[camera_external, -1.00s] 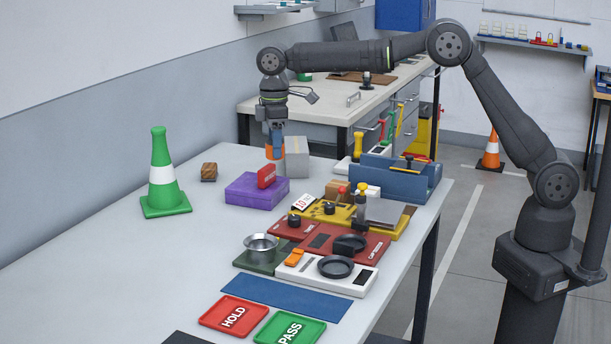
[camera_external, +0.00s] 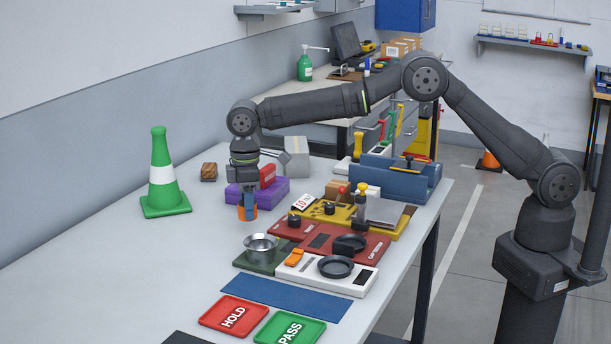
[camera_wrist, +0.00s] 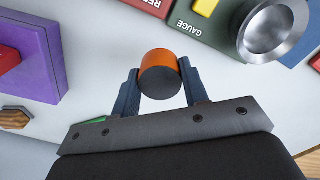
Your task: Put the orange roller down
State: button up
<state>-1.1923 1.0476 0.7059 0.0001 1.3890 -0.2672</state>
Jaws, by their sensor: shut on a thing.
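The orange roller (camera_wrist: 159,64) is a short orange cylinder with a dark grey end face. In the wrist view it sits between the two blue fingers of my gripper (camera_wrist: 161,88), which is shut on it. In the external view the orange roller (camera_external: 248,213) shows below the fingers of my gripper (camera_external: 248,203), low over the grey table, in front of the purple block. I cannot tell whether the roller touches the table.
The purple block (camera_external: 240,194) with a red piece stands just behind my gripper. The green cone (camera_external: 163,180) is to the left. The metal cup (camera_external: 261,248) on its green gauge base and the red panel (camera_external: 375,247) lie to the right. The table's front left is clear.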

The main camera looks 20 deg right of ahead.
jog(key=shift+s+a+f, duration=0.4)
jog(key=shift+a+f, duration=0.05)
jog(key=shift+a, duration=0.05)
jog(key=shift+f, duration=1.95)
jog(key=shift+f, duration=0.1)
jog(key=o, duration=1.1)
jog(key=shift+c, duration=0.2)
notch_tip(320, 180, up, 12)
jog(key=shift+f, duration=0.2)
jog(key=shift+c, duration=0.2)
jog(key=shift+r, duration=0.35)
jog(key=c, duration=0.3)
